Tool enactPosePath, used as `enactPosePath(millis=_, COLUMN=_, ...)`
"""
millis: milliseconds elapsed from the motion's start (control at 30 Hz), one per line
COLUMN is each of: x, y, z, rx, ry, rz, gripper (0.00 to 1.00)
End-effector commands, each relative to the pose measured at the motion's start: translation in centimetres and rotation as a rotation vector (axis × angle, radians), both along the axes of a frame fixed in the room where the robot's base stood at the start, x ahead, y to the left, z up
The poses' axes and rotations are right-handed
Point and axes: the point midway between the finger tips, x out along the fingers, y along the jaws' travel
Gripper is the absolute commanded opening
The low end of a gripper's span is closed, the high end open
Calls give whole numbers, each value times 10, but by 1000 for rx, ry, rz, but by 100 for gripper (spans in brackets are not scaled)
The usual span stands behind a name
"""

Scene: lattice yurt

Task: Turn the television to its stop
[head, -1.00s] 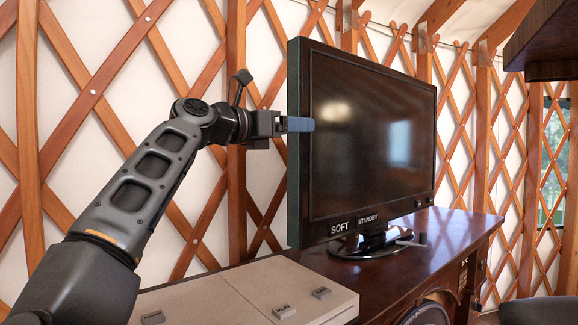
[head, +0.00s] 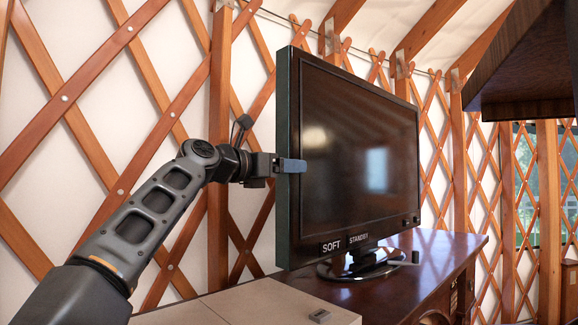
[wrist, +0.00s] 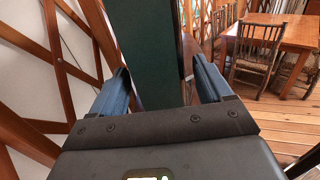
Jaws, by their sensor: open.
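The television (head: 358,150) is a black flat screen on a stand with a glossy base (head: 350,268). It stands on a dark wooden cabinet, its screen angled toward the right. My gripper (head: 290,166) is at the television's near left edge, about halfway up. In the wrist view the open blue fingers of my gripper (wrist: 160,92) lie on either side of the television's dark green side edge (wrist: 148,50). Gaps show beside the edge, and I cannot tell whether either finger touches it. The far finger is hidden behind the television in the head view.
The dark cabinet (head: 425,262) runs under the television. A pale box-like unit (head: 250,303) sits at its near left. A dark overhanging piece (head: 520,70) is at upper right. A lattice wall (head: 90,120) stands behind. The wrist view shows a table (wrist: 300,32) and chairs (wrist: 255,50).

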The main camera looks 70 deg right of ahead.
Motion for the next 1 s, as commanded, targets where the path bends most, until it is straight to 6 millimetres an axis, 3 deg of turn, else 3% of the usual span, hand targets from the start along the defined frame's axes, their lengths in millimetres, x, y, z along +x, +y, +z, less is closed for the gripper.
enactPosePath(millis=200, x=-8, y=-18, z=0, rx=0, ry=1, rz=-1, gripper=79)
enactPosePath(millis=500, x=-8, y=-20, z=0, rx=-1, ry=1, rz=0, gripper=79)
enactPosePath(millis=1000, x=-8, y=-20, z=0, rx=-1, ry=1, rz=0, gripper=31)
